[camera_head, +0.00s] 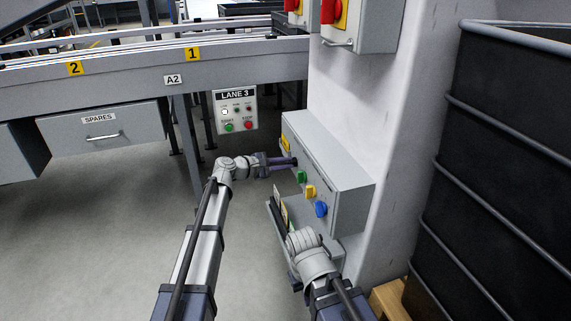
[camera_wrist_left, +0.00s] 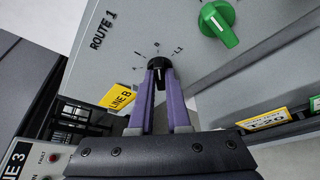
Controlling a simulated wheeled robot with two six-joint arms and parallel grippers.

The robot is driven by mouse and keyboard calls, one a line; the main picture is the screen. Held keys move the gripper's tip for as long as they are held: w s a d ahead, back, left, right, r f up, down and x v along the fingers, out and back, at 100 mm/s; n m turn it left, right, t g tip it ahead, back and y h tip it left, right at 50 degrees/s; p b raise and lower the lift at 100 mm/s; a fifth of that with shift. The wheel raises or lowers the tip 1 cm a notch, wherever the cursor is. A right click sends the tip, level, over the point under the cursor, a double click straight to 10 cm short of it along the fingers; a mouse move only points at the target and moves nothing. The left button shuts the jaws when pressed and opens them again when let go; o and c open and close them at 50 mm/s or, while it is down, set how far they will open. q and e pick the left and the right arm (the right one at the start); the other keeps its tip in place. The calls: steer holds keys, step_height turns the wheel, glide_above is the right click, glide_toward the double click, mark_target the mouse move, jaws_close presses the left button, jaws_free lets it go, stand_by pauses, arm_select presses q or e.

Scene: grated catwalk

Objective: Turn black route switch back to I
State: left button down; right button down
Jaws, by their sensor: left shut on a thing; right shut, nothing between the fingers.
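The black route switch (camera_wrist_left: 159,63) is a round knob on the grey panel face (camera_wrist_left: 125,42) marked ROUTE 1, with small position marks around its upper side. Its exact pointer setting is too small to read. My left gripper (camera_wrist_left: 159,77) has its purple fingers shut on the knob. In the head view, my left gripper (camera_head: 292,161) reaches the left face of the grey control box (camera_head: 337,192), and the knob is mostly hidden at its tips. My right gripper (camera_head: 277,212) is lower, beside the box's lower part, shut and empty; its tips are hard to make out.
A green knob (camera_head: 301,176), a yellow knob (camera_head: 310,191) and a blue knob (camera_head: 321,209) sit beside the switch. A LANE 3 button panel (camera_head: 236,111) hangs behind. Red-handled boxes (camera_head: 360,20) are above. A black bin (camera_head: 500,160) stands at right. Floor at left is clear.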

arm_select(q)
steer(key=shift+r+n+g+p, duration=0.15)
steer(key=shift+n+g+p, duration=0.15)
steer(key=shift+n+p, duration=0.15)
steer(key=shift+w+a+n+g+p, duration=0.1)
steer(key=shift+w+n+g+p, duration=0.1)
steer(key=shift+n+g+p, duration=0.5)
steer(key=shift+n+g, duration=0.3)
steer(key=shift+n, duration=0.65)
steer(key=shift+w+n+g, duration=0.1)
steer(key=shift+n+g, duration=0.5)
steer(key=shift+n, duration=0.2)
steer(key=shift+h, duration=0.3)
steer(key=c, duration=0.9)
jaws_free()
steer(key=shift+a, duration=0.1)
